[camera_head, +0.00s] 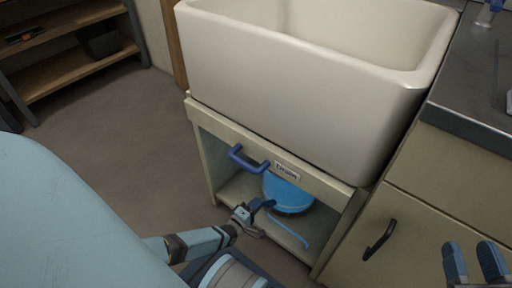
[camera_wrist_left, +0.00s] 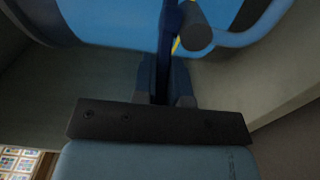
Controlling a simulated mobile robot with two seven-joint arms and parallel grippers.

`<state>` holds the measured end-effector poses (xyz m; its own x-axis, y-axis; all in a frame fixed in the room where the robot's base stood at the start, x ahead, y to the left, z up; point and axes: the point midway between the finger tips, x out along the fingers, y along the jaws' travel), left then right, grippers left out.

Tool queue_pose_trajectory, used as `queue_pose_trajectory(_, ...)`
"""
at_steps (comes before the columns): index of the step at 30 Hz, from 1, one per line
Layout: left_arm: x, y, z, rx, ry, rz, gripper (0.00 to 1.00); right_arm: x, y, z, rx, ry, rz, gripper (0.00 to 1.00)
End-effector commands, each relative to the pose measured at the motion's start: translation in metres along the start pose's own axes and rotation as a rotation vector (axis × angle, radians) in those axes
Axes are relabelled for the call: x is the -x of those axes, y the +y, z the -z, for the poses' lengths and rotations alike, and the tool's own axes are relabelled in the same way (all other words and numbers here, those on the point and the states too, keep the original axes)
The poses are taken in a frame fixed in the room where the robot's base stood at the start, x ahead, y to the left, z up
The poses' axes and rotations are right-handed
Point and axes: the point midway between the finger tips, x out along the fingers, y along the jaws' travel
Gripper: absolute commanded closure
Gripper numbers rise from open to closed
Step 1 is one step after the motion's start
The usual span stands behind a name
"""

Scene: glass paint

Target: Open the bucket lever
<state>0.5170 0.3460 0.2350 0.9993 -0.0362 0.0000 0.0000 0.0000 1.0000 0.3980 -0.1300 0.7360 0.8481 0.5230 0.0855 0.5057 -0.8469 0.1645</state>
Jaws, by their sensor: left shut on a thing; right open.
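The blue bucket (camera_head: 287,190) stands in the open cabinet below the sink, partly behind the cabinet's top rail. Its light-blue lever (camera_head: 290,232) curves out in front; in the left wrist view the lever (camera_wrist_left: 245,37) ends in a dark round grip (camera_wrist_left: 195,30) at my fingers. My left gripper (camera_head: 264,205) is in front of the bucket and shut on the lever near this grip. The fingers (camera_wrist_left: 165,75) hide the exact contact. My right gripper (camera_head: 476,262) is open and empty at the lower right, away from the bucket.
The white sink (camera_head: 300,75) sits on the cabinet. A dark-blue handle (camera_head: 248,160) juts from the cabinet rail (camera_head: 222,128) above my left gripper. A drawer with a dark handle (camera_head: 380,240) stands to the right. The floor (camera_head: 120,130) at left is clear.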

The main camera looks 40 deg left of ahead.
Motion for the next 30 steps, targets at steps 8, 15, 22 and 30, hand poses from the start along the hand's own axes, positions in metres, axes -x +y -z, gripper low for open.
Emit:
queue_pose_trajectory(8,0.001,-0.001,0.0,0.0,0.0,0.001,0.62,-0.002,-0.001,0.0,-0.011,0.002,-0.004,0.57)
queue_pose_trajectory(15,0.003,0.0,0.0,0.0,0.0,0.001,0.62,-0.002,-0.001,0.002,-0.014,0.002,-0.005,0.57)
queue_pose_trajectory(22,0.038,0.003,0.0,0.0,0.0,0.004,0.62,-0.001,-0.002,0.007,-0.058,-0.031,0.006,0.57)
queue_pose_trajectory(30,0.1,0.002,0.0,-0.001,0.0,0.004,0.62,0.005,-0.013,0.003,-0.181,-0.099,0.008,0.57)
